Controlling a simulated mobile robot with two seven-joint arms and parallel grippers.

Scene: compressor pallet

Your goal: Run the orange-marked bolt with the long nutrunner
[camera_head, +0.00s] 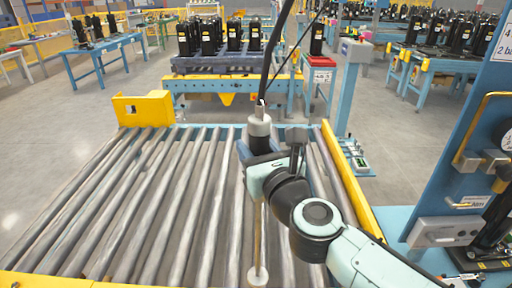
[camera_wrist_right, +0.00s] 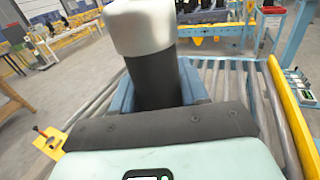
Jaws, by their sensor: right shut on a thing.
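My right gripper (camera_head: 262,150) is shut on the long nutrunner (camera_head: 259,126) and holds it upright over the roller conveyor. The nutrunner has a pale grey top, a dark grip and a thin long shaft (camera_head: 258,230) with a pale round end (camera_head: 257,275) low in the head view. In the right wrist view the blue fingers (camera_wrist_right: 160,98) clasp the dark body below the pale cap (camera_wrist_right: 140,25). A dark cable or hose rises from the tool's top. I cannot make out an orange-marked bolt in either view. My left gripper is not in view.
The roller conveyor (camera_head: 120,205) is bare, with a yellow side rail (camera_head: 350,180) and a yellow end bracket (camera_head: 143,109). Behind it, black compressors (camera_head: 208,38) stand on a pallet. A blue tool stand (camera_head: 455,130) is close on the right. Open floor lies to the left.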

